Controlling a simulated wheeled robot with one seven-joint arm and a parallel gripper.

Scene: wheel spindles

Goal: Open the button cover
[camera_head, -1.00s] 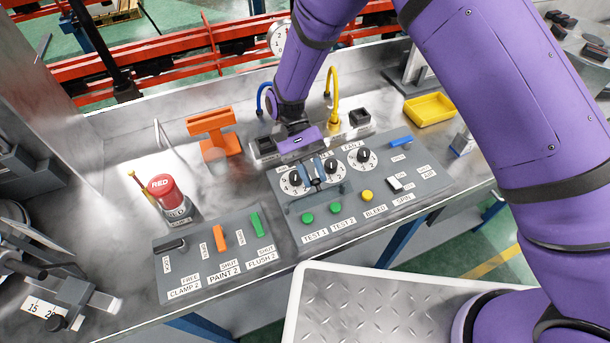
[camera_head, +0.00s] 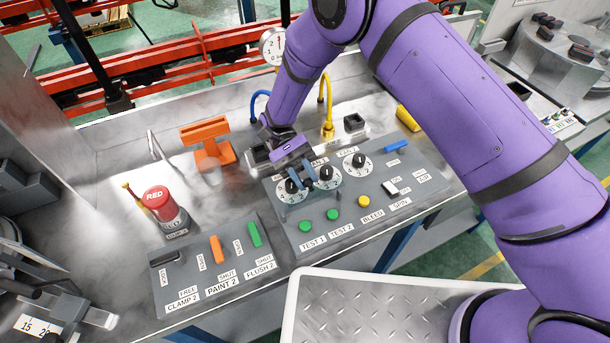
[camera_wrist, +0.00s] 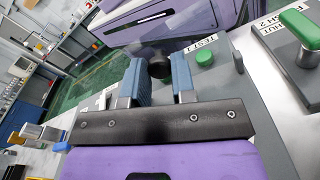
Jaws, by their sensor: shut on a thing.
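The button cover is clear and hard to make out on the grey panel (camera_head: 300,243), around the dials and green buttons in the head view. My gripper (camera_head: 308,176) is over the back left of this panel, between the two left dials. In the wrist view, my blue fingers (camera_wrist: 161,82) close around a small dark round knob (camera_wrist: 160,66), which looks like the cover's grip. The TEST 1 green button (camera_head: 305,226) and TEST 2 green button (camera_head: 333,214) show in front of my gripper. How far the cover is tilted I cannot tell.
A smaller panel with an orange lever (camera_head: 216,248) and a green lever (camera_head: 254,234) lies to the left. A yellow tray (camera_head: 407,118) is partly behind my arm.

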